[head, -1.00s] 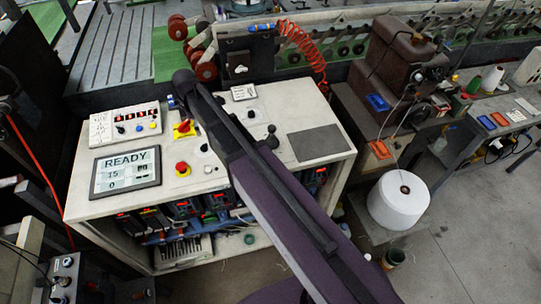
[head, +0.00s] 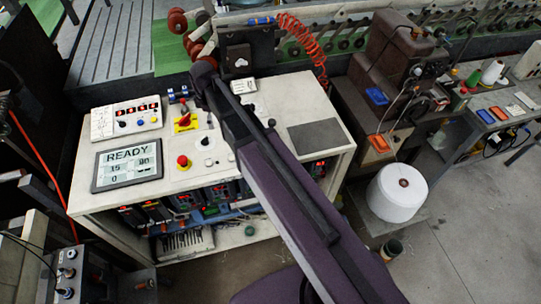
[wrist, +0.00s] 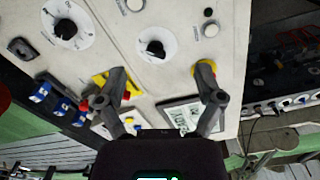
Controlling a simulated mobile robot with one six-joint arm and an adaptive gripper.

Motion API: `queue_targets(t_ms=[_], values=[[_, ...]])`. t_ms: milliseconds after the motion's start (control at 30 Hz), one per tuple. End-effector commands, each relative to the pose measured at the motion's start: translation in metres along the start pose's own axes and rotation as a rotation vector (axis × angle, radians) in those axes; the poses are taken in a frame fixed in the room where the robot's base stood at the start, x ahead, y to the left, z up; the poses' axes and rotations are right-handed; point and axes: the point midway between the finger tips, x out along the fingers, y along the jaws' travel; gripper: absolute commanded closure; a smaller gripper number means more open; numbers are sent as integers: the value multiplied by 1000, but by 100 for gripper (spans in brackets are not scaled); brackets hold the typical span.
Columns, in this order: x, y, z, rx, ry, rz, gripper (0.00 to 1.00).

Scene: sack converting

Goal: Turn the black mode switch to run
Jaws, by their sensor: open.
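The control panel top (head: 240,160) is pale, with several switches. In the wrist view a black knob (wrist: 155,48) sits on a round white dial, just beyond the gap between the fingers. It also shows in the head view as a small black knob (head: 205,141). A second black knob (wrist: 65,28) on a larger marked dial is at upper left in the wrist view. I cannot read which one is the mode switch or its setting. My gripper (wrist: 160,72) is open and empty, with its fingers apart over the panel. In the head view I cannot make it out.
A red emergency button (head: 183,161) and a red handle on a yellow plate (head: 184,124) stand close by. The READY screen (head: 127,164) is at left. A dark box (head: 240,60) stands behind the panel.

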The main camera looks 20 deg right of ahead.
Motion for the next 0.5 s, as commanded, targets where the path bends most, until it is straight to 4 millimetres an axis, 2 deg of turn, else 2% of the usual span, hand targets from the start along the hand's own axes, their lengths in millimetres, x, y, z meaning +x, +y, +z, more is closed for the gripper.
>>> queue_targets(t_ms=[33,500], values=[[5,-3,9,35,0,0,14],[27,-21,68,380,0,0,14]])
